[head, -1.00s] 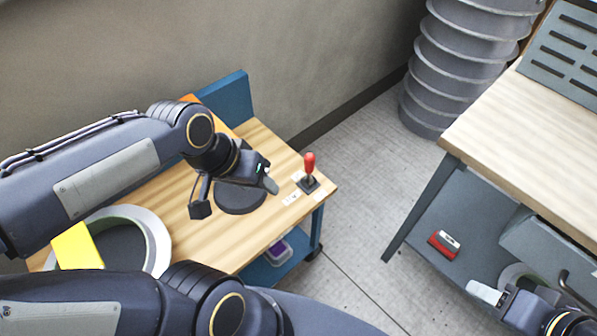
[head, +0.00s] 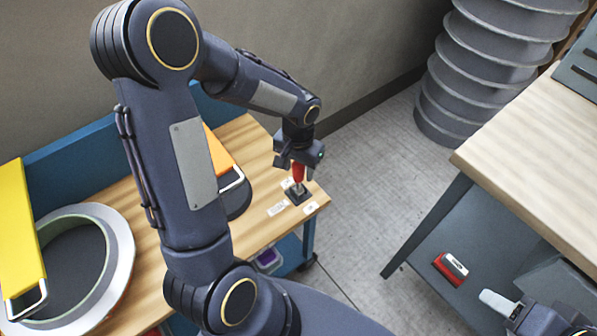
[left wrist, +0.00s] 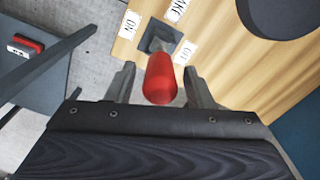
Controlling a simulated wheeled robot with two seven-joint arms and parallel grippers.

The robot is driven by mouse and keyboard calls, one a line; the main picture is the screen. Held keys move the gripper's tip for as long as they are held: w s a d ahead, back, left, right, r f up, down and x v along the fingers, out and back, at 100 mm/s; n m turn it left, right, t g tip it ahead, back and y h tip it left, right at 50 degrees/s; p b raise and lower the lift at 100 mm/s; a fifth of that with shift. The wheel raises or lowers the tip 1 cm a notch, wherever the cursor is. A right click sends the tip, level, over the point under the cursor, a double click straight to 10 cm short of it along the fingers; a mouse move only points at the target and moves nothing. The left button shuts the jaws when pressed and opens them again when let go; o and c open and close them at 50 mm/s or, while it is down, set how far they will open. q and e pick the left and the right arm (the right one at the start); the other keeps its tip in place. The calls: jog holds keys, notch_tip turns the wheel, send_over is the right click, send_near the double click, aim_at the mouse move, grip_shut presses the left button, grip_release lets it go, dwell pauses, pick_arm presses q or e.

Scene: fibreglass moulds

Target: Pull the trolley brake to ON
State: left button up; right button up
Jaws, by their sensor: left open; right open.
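The trolley brake is a red-handled lever (head: 298,172) on a small dark base (head: 298,196) at the near right corner of the wooden trolley top (head: 262,226). My left gripper (head: 299,163) is over the lever, pointing down. In the left wrist view the red handle (left wrist: 160,80) stands between the two open fingers (left wrist: 162,85), with a gap visible on each side. The ON label (left wrist: 128,24) is left of the base and the OFF label (left wrist: 185,52) right. I cannot tell exactly how far the lever leans. My right gripper (head: 498,303) is open and empty at lower right.
A white ring-shaped mould (head: 120,240), a yellow piece with a handle (head: 20,225) and an orange one (head: 217,152) are on the trolley. A workbench (head: 530,150) stands right, with a red-and-white block (head: 451,267) on its lower shelf. Floor between is clear.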

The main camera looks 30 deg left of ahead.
pick_arm(q)
jog(key=shift+f, duration=0.85)
grip_shut()
